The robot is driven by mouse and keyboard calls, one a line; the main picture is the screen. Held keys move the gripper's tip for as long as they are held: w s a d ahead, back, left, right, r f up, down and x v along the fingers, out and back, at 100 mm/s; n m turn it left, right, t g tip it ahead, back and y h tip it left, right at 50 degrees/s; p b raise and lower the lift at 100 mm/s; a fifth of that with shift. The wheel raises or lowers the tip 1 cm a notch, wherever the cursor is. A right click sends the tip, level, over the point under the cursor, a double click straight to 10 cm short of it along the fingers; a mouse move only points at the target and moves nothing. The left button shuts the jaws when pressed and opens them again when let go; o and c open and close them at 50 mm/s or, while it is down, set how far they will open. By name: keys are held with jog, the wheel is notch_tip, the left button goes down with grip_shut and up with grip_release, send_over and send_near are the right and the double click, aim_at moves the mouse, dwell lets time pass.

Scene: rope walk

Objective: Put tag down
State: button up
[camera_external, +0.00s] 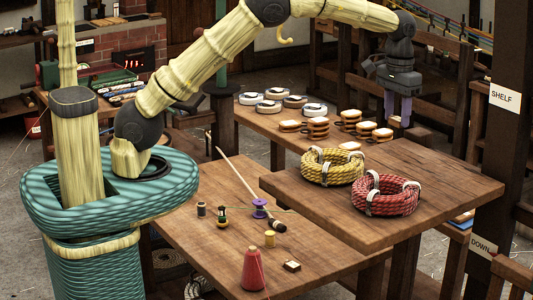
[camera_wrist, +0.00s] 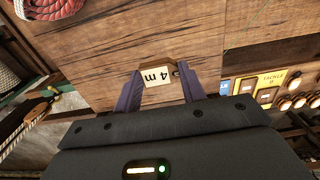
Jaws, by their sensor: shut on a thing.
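In the external view, my gripper (camera_external: 397,112) points down near the back edge of the raised table (camera_external: 440,200), and the tag is too small to make out there.
A yellow rope coil (camera_external: 332,167) and a red rope coil (camera_external: 386,195) lie on the raised table. Several wooden blocks (camera_external: 316,128) stand behind it. Spools and a small wooden block (camera_external: 291,266) are on the lower bench (camera_external: 200,240). The raised table's right part is bare.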

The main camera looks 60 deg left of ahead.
jog(key=p, duration=0.2)
send_over(393, 165)
jog(key=shift+d+f, duration=0.1)
jog(key=shift+f, duration=3.1)
jog(key=shift+f+p, duration=0.75)
jog(key=shift+f, duration=1.1)
jog(key=shift+s, duration=0.1)
jog(key=shift+f, duration=0.15)
jog(key=o, duration=0.9)
